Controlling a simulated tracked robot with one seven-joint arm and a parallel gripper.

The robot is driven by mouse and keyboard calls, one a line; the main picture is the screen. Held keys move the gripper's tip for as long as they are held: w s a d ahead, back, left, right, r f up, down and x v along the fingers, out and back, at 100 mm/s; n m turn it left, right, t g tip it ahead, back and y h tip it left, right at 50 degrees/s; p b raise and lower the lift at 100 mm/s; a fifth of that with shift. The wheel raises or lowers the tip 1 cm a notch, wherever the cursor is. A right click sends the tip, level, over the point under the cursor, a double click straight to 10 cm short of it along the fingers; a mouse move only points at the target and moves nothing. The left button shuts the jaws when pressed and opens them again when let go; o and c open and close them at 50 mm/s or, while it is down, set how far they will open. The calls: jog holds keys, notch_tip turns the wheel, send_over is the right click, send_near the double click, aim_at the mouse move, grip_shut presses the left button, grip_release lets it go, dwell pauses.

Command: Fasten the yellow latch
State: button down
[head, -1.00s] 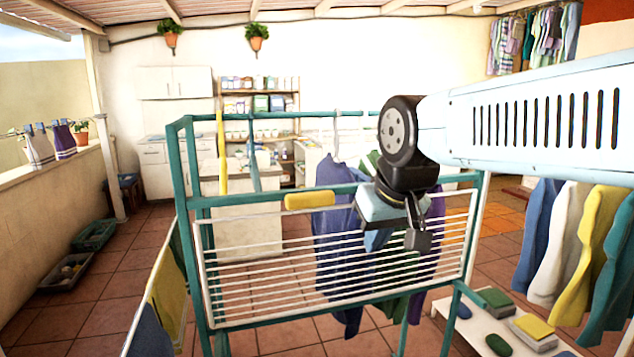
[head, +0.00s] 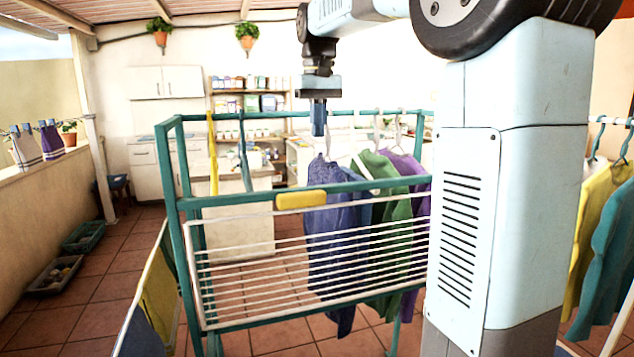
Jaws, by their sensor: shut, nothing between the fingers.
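The yellow latch (head: 301,200) is a small rounded block on the green upper bar of the drying rack (head: 240,198), at the top edge of a white wire panel (head: 250,285). Whether it is fastened cannot be told from this view. My gripper (head: 318,128) points down above and slightly right of the latch, apart from it. Its fingers are together and empty, near the rack's top rail. My arm covers the right side of the rack.
Blue (head: 335,240), green (head: 385,215) and purple garments hang on hangers inside the rack, close to my gripper. More clothes hang at the far right. Two crates (head: 84,236) lie by the left wall. The tiled floor on the left is mostly clear.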

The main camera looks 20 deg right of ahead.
aim_at(316, 193)
jog(key=shift+w+r, duration=0.15)
jog(key=shift+w, duration=0.5)
notch_tip(316, 193, down, 14)
jog(key=shift+f, duration=0.1)
dwell(0.4)
